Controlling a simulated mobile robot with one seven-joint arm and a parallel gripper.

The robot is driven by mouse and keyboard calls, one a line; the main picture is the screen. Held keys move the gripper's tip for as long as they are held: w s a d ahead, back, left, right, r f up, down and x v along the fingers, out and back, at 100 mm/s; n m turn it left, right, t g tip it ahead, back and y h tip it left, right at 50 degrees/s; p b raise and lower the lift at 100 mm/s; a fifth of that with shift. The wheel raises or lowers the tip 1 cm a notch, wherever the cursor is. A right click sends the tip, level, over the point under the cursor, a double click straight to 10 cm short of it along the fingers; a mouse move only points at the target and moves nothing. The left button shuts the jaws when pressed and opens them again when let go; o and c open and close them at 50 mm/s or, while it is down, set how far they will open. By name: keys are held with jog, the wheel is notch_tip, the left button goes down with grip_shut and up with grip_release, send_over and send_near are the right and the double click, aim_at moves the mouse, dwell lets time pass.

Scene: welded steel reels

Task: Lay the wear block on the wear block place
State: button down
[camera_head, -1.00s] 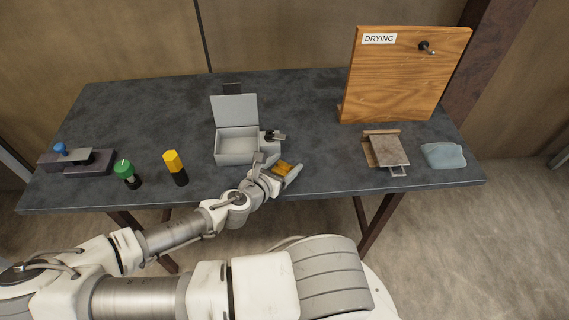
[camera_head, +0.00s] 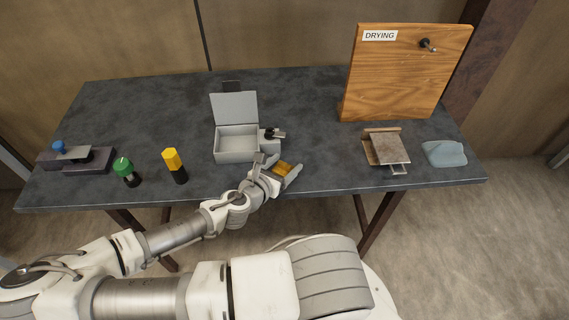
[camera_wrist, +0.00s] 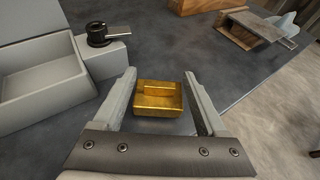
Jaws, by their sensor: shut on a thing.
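A gold-coloured block (camera_head: 281,170), apparently the wear block, is held at the front edge of the table, right of the grey box. In the wrist view the gold block (camera_wrist: 158,98) looks like a shallow tray with a raised bar across it. My gripper (camera_head: 279,173) is shut on it, with one grey finger on each side in the wrist view (camera_wrist: 160,90). I cannot tell whether the block touches the table top. No spot is clearly marked as the wear block place, so I cannot tell where it is.
An open grey box (camera_head: 237,144) with a black-knobbed clamp (camera_head: 272,135) stands behind my gripper. A tilted steel plate on a wooden stand (camera_head: 388,149), a blue-grey cloth (camera_head: 444,153) and a wooden DRYING board (camera_head: 405,75) are right. Yellow (camera_head: 174,165) and green-topped (camera_head: 126,172) items stand left.

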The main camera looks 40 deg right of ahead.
jog(key=shift+f, duration=0.45)
dwell(0.8)
grip_release()
dwell(0.4)
jog(key=shift+r+p, duration=2.65)
jog(key=shift+r, duration=0.4)
